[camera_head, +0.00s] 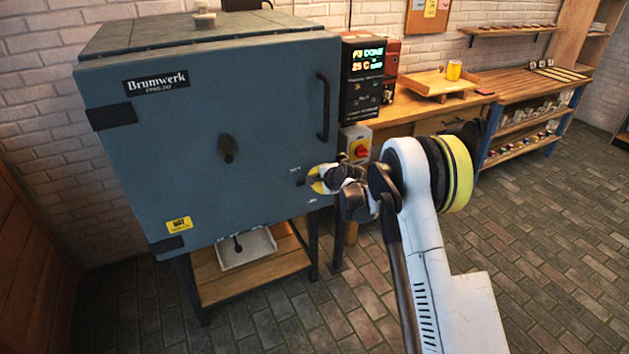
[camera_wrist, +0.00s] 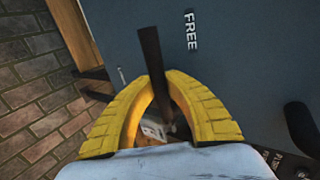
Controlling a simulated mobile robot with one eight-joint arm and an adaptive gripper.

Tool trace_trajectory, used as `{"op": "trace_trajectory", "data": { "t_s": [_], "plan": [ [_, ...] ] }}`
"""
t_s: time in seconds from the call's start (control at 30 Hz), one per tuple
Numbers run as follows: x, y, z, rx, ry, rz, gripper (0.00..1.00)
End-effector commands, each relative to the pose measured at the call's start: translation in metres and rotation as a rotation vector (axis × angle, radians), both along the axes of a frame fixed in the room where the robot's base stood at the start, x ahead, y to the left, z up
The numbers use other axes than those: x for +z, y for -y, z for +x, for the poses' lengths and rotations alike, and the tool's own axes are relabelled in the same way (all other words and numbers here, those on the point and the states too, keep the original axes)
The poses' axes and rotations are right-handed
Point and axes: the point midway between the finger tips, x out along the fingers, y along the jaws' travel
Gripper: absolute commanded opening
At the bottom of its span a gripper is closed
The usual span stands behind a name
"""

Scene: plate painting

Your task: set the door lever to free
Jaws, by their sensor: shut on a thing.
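The dark door lever (camera_wrist: 150,55) lies between my gripper's yellow fingers in the wrist view, its narrow end sticking out past the fingertips. My gripper (camera_wrist: 160,85) is shut on it. The white word FREE (camera_wrist: 191,30) is on the door beside the lever's free end, a little apart from it. In the head view my gripper (camera_head: 318,180) is at the lower right of the blue-grey kiln door (camera_head: 180,190). There the lever points roughly sideways to the left, mostly hidden by the gripper. A second small mark (camera_wrist: 122,75) is on the lever's other side, unreadable.
A vertical door handle (camera_head: 324,107) is above my gripper. A wooden shelf (camera_head: 250,274) is below the kiln. The brick floor at right is clear.

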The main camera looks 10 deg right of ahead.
Motion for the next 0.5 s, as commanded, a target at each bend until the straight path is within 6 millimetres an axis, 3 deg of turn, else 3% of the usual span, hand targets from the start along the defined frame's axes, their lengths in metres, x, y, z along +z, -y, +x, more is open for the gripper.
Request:
{"op": "trace_trajectory", "data": {
  "t_s": [0.27,0.3,0.37,0.5],
  "plan": [
    [0.0041,0.0011,0.0015,-0.005,0.007,0.004,0.00],
    [0.0042,0.0012,0.0015,-0.005,0.007,0.004,0.20],
    [0.0040,0.0012,0.0013,-0.005,0.006,0.004,0.39],
    [0.0029,0.0008,0.0010,-0.003,0.004,0.003,0.39]
  ]
}}
